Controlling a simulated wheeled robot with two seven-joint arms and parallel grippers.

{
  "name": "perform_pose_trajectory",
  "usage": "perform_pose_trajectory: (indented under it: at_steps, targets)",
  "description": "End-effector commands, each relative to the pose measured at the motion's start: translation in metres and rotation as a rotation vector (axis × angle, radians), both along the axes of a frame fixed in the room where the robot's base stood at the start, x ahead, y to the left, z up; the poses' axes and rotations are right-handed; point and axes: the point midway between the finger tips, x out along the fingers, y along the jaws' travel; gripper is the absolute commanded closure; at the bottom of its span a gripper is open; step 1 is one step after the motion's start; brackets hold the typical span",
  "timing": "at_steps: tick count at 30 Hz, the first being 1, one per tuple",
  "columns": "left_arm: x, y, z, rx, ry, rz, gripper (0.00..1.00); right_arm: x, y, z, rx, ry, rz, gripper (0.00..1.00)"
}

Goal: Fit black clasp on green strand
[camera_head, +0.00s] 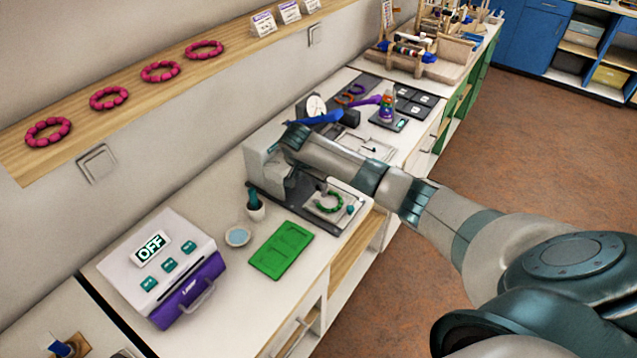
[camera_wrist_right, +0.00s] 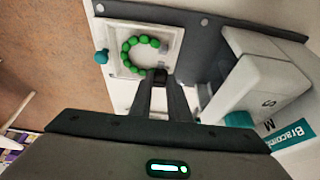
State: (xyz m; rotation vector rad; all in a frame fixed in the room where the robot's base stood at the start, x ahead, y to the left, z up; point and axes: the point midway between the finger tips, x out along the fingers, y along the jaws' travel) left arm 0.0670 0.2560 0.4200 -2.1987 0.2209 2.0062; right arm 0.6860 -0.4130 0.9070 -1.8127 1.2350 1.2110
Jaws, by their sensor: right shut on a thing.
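The green strand (camera_head: 322,208) is an open ring of green beads lying in a white square tray (camera_wrist_right: 112,30) on a dark base. In the right wrist view, the strand (camera_wrist_right: 126,56) has its gap facing right. My right gripper (camera_wrist_right: 160,84) is shut on a small black clasp (camera_wrist_right: 160,74), close to the lower end of the strand. I cannot tell whether the clasp touches the end bead. In the head view, my right arm reaches over the station and its fingertips are hard to make out. My left gripper is not in view.
A white machine (camera_wrist_right: 262,78) stands right beside the tray. A teal knob (camera_wrist_right: 101,57) sits at the tray's other side. In the head view, a green mat (camera_head: 281,250), a small dish (camera_head: 237,236) and a purple-and-white box (camera_head: 160,262) lie nearer. Pink bracelets line the shelf (camera_head: 130,90).

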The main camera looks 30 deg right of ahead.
Motion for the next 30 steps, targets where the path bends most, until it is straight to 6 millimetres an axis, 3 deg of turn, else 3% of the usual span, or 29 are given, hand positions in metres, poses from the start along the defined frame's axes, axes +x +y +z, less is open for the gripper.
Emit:
perform_pose_trajectory:
  at_steps: [7,18,30]
  targets:
    - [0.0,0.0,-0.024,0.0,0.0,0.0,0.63,0.0,0.0,-0.021,0.0,0.001,0.002,1.0]
    - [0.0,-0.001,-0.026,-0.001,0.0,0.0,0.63,0.0,0.001,-0.036,0.001,0.001,0.001,1.0]
    - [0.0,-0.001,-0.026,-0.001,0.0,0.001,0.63,0.0,0.0,-0.038,0.0,0.0,0.001,1.0]
